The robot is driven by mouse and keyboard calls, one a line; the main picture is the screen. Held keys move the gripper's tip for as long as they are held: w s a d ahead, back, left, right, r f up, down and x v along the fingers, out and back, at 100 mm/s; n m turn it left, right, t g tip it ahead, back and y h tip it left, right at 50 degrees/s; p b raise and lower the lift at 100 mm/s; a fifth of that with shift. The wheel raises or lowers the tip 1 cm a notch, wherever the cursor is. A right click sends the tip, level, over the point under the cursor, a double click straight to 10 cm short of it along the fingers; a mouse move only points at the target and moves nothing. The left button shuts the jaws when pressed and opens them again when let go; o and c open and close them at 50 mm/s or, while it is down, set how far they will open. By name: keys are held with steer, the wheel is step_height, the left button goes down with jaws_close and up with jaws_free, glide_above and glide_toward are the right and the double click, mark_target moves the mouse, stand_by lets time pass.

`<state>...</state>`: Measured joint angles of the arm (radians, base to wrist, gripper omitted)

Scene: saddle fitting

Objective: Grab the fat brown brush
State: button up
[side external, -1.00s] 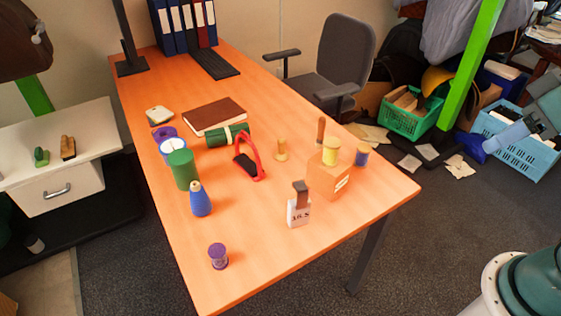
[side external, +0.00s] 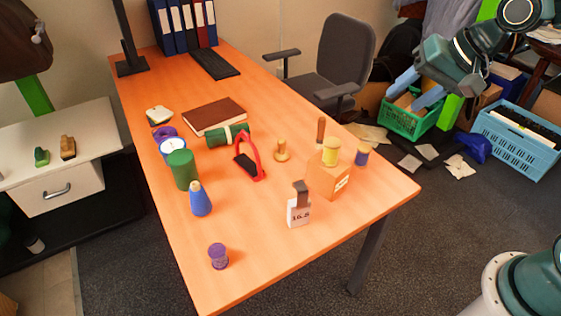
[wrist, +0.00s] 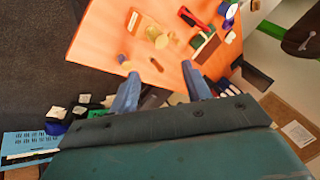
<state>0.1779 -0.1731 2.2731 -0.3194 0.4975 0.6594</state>
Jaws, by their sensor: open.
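A thick brown brush-like object (side external: 68,147) lies on the white side cabinet at the far left of the side view, beside a smaller green one. I take it for the fat brown brush, but it is small in the picture. I cannot make it out in the wrist view. My gripper (side external: 404,99) is open and empty, in the air right of the desk, in front of the green crate in the picture. Its two blue fingers are spread apart in the wrist view (wrist: 160,70). The whole desk lies between it and the brush.
The orange desk (side external: 260,250) holds a box (side external: 325,182), a green cylinder (side external: 183,170), a blue cone (side external: 200,199), a purple spool (side external: 218,256) and a red-handled item (side external: 250,160). An office chair (side external: 345,50) stands behind.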

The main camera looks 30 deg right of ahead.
steer(key=w+d+f+m+t+y, duration=0.1)
steer(key=w+d+f+m+y, duration=0.1)
steer(key=w+f+m, duration=0.45)
steer(key=w+d+f+m+t+y, duration=0.15)
steer(key=w+f+m, duration=0.25)
steer(key=w, duration=0.5)
steer(key=w+d+f+m+t, duration=0.1)
steer(key=w+d+f+m, duration=0.4)
steer(key=f+m, duration=0.25)
steer(key=m+t, duration=0.2)
steer(key=m, duration=0.3)
glide_toward(321, 132)
steer(key=shift+s+d+r, duration=0.4)
steer(key=shift+d+r, duration=0.4)
steer(key=shift+x, duration=4.35)
steer(key=shift+w+r, duration=0.1)
steer(key=shift+x, duration=2.5)
steer(key=shift+r, duration=0.1)
